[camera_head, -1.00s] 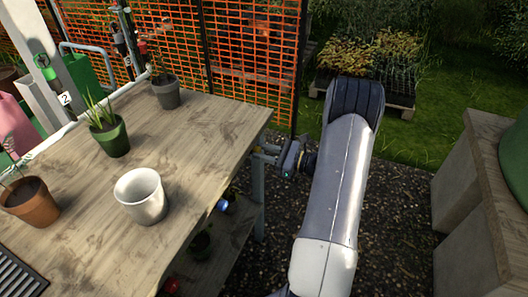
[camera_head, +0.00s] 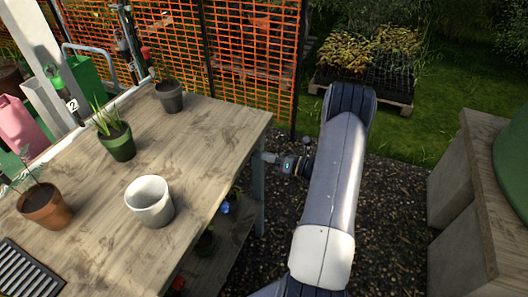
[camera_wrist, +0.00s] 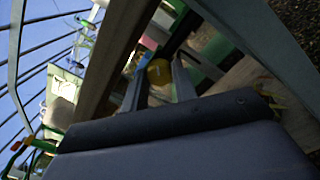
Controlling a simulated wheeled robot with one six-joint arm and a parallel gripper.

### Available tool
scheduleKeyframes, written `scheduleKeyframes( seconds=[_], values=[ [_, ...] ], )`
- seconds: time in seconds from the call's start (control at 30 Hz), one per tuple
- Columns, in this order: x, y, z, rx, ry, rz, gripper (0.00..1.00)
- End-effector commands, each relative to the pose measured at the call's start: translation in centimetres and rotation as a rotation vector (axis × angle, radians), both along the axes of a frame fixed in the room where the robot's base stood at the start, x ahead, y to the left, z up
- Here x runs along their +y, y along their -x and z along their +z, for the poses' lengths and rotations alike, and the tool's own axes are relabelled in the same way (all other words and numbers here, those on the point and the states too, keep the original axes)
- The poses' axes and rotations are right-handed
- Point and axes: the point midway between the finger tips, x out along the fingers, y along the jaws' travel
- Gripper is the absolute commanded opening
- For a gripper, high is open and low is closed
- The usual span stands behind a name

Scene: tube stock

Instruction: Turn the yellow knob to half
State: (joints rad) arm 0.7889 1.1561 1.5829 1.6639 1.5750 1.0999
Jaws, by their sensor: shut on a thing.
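The yellow knob (camera_wrist: 158,72) shows in the wrist view as a round yellow face with a small pale mark, between the two finger tips. My gripper (camera_head: 268,158) reaches to the right end of the wooden table, just below its top. In the wrist view its two fingers (camera_wrist: 160,82) stand on either side of the knob and are shut on it. In the head view the knob cannot be made out, so its pointing direction is unclear there.
The wooden table (camera_head: 190,150) carries a white pot (camera_head: 150,203), a green pot with a plant (camera_head: 117,143), a terracotta pot (camera_head: 46,206) and a dark grey pot (camera_head: 169,96). Orange mesh (camera_head: 250,60) stands behind. A stone-like block (camera_head: 460,215) is at the right, with gravel between.

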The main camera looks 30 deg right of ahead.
Motion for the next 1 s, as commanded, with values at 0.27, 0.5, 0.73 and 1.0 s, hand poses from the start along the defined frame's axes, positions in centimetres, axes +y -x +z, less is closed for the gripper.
scheduleKeyframes(
  seconds=[0.27,0.5,0.73,1.0],
  values=[
    [0.03,0.02,0.20,0.161,-0.206,0.000,0.04],
    [0.04,0.03,0.14,0.286,-0.368,0.000,0.04],
    [0.05,0.04,0.08,0.375,-0.480,0.000,0.04],
    [0.04,0.02,0.00,0.428,-0.549,0.000,0.04]
  ],
)
